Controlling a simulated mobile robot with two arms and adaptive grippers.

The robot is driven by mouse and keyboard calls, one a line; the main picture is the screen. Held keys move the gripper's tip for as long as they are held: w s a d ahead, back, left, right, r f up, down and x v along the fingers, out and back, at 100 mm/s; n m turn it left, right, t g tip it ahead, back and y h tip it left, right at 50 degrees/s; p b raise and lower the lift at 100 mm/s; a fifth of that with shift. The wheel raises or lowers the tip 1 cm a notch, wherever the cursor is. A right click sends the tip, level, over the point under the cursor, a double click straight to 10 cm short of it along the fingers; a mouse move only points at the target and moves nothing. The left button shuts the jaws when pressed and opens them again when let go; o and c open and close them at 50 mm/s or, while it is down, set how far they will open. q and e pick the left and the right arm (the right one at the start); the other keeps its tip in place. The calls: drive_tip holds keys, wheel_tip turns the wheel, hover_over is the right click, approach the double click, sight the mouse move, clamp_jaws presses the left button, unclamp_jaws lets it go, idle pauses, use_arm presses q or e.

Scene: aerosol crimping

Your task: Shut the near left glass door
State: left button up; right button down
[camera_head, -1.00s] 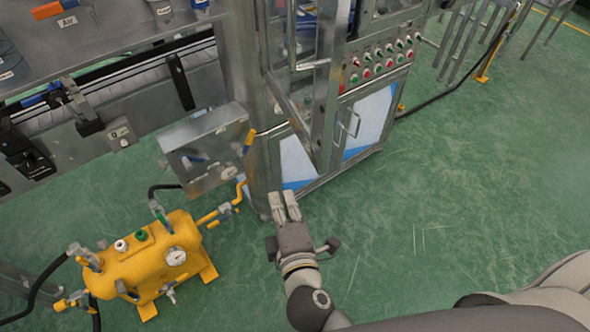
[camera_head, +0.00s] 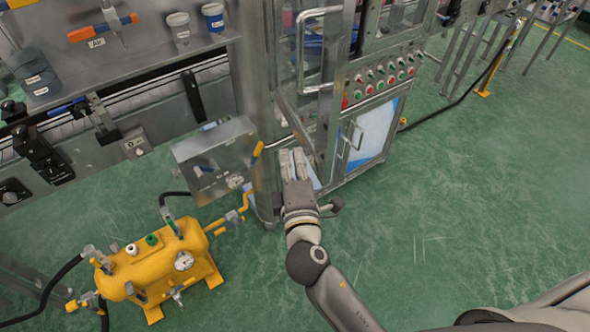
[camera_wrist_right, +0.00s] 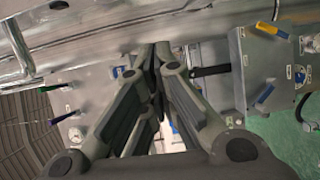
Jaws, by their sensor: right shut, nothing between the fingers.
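The near left glass door (camera_head: 299,124) is a metal-framed glass panel on the steel cabinet. It stands open, jutting out from the cabinet front. Its C-shaped metal handle (camera_head: 300,50) faces out in the head view. My right gripper (camera_head: 292,153) is shut and empty, low at the door's lower frame on the cabinet's near side. I cannot tell whether it touches the door. In the right wrist view the closed fingers (camera_wrist_right: 158,62) point at metal framing, and a metal handle (camera_wrist_right: 20,48) shows at upper left. My left gripper is not in view.
A grey control box (camera_head: 213,160) with an orange-handled valve sits just left of my right gripper. A yellow pressure tank (camera_head: 152,267) stands on the floor at lower left. A button panel (camera_head: 380,80) is on the cabinet's right part.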

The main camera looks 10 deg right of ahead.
drive_tip(key=shift+w+d+p, duration=0.2)
drive_tip(key=shift+d+p, duration=0.5)
drive_tip(key=shift+d, duration=1.35)
